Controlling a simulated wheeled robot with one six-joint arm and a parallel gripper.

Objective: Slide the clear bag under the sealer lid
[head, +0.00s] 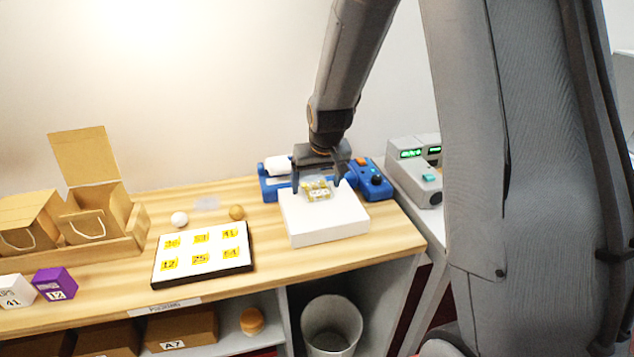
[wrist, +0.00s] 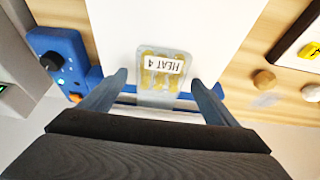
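The clear bag (head: 318,193) holds yellowish contents and has a white label that reads HEAT 4 in the wrist view (wrist: 162,66). It lies flat on a white block (head: 330,222). The blue sealer (head: 268,188) stands directly behind the block, with a dark knob on its right end. The bag's clear end reaches the sealer's blue edge; I cannot tell whether it is under the lid, as my gripper hides that part. My gripper (head: 320,186) is over the bag, open, with one finger on each side and a gap to the bag in the wrist view (wrist: 159,80).
A black-edged board (head: 205,281) with yellow numbered swatches lies left of the block. A white ball (head: 179,219) and a tan ball (head: 237,212) are behind it. A grey device (head: 411,168) with green displays stands right. Cardboard boxes (head: 100,208) are far left.

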